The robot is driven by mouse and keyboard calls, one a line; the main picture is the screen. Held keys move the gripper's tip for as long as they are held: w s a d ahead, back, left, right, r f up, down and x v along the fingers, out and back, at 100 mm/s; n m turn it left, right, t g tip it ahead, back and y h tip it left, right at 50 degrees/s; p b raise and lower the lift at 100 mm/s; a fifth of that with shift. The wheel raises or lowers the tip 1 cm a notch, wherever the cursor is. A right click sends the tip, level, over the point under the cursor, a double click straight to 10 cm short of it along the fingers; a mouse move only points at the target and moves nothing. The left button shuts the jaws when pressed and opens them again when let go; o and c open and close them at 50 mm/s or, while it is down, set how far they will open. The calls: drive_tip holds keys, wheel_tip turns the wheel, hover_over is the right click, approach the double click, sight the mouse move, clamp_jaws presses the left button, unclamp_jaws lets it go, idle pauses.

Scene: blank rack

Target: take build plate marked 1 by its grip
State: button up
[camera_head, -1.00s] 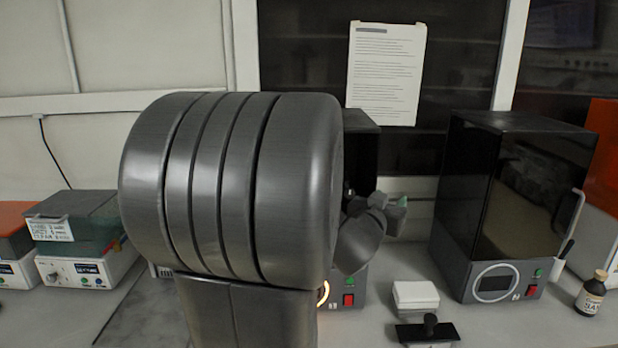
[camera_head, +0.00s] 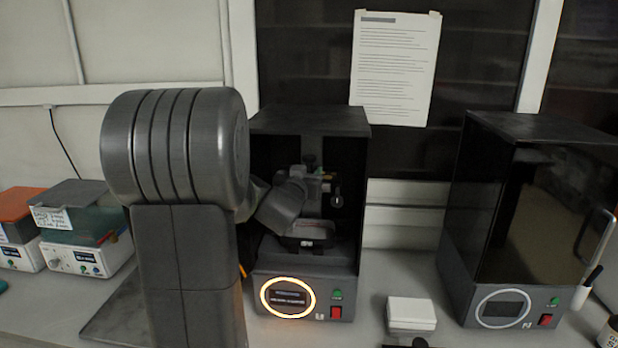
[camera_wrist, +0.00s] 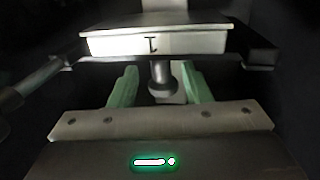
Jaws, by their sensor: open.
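In the wrist view, the build plate (camera_wrist: 195,41) shows its pale front face with a black 1. Its grip, a dark knob (camera_wrist: 163,82) on a short stem, hangs in front and below that face. The two green fingertips of my gripper (camera_wrist: 160,88) are apart, one on each side of the knob, with gaps visible. I cannot tell how deep the knob sits between them. In the head view, my gripper (camera_head: 321,174) is inside the open left machine (camera_head: 345,285). The plate is hard to make out there among the dark parts.
The left machine has side walls, a roof and a lit orange ring, with a tray (camera_head: 310,230) low inside. A second machine (camera_head: 490,225) with a closed dark cover stands at right. A white box (camera_head: 411,312) lies between them. A paper sheet (camera_head: 393,65) hangs behind.

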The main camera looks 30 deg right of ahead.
sight(308, 168)
drive_tip(key=shift+p+x, duration=0.3)
drive_tip(key=shift+x, duration=1.45)
drive_tip(key=shift+a, duration=0.1)
clamp_jaws()
drive_tip(key=shift+r, duration=0.1)
